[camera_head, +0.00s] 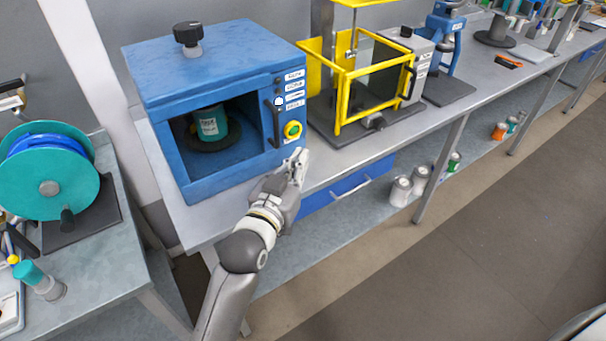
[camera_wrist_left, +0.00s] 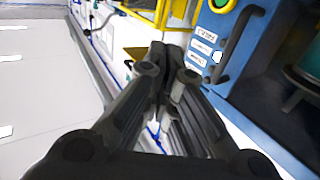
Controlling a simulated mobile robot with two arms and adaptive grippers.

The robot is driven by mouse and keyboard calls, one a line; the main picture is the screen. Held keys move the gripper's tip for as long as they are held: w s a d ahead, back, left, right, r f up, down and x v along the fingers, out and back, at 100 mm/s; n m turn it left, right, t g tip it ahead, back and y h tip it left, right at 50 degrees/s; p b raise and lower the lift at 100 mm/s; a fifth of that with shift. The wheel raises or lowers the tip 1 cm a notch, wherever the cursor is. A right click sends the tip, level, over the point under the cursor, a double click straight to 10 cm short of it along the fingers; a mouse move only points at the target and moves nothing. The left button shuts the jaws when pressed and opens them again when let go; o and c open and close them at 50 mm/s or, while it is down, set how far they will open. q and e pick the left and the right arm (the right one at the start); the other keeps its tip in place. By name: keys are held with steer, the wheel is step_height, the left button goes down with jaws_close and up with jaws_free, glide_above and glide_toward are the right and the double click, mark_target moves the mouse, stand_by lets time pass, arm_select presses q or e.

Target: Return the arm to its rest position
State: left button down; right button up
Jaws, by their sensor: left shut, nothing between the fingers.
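My left arm reaches up from the bottom of the head view. Its gripper (camera_head: 298,160) is shut and empty, in front of the lower right corner of the blue drum agitator box (camera_head: 215,68). In the left wrist view the gripper (camera_wrist_left: 160,55) has its fingers together, with the blue box (camera_wrist_left: 262,25) and its dark handle (camera_wrist_left: 240,42) close on the right. I cannot tell whether the gripper touches the box. A teal container with a pale label (camera_head: 209,125) stands inside the box, seen through its front. My right gripper is not in view.
A yellow-framed machine (camera_head: 345,85) stands right of the blue box on the grey bench. A teal reel (camera_head: 48,170) stands on the left bench. A blue drawer (camera_head: 350,185) is under the bench edge. Grey canisters (camera_head: 400,190) sit on the lower shelf. The floor at right is clear.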

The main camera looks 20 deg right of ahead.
arm_select(q)
steer(key=s+a+f+n+g+y, duration=0.1)
steer(key=s+a+f+g+y, duration=0.3)
steer(key=f, duration=1)
steer(key=s+a+f+n, duration=0.1)
steer(key=s+a+f, duration=0.3)
steer(key=f, duration=0.9)
steer(key=s+a+f+n+g+y, duration=0.1)
steer(key=s+a+f+y, duration=0.15)
steer(key=a+f, duration=0.75)
steer(key=s+a+f+g+y, duration=0.1)
steer(key=s+a+f+g, duration=0.1)
steer(key=s+a+f, duration=0.4)
steer(key=s+a+f+n+g+y, duration=0.1)
steer(key=s+a+f+g+y, duration=0.1)
steer(key=s+a+f, duration=0.5)
steer(key=s+a+f+n+g+y, duration=0.1)
steer(key=s+a+f+g, duration=0.2)
steer(key=s+f, duration=1.1)
steer(key=s+a, duration=0.3)
steer(key=s, duration=0.6)
steer(key=shift+s+a+g+y, duration=0.15)
steer(key=shift+a+g+y, duration=0.1)
steer(key=shift+g+y, duration=0.15)
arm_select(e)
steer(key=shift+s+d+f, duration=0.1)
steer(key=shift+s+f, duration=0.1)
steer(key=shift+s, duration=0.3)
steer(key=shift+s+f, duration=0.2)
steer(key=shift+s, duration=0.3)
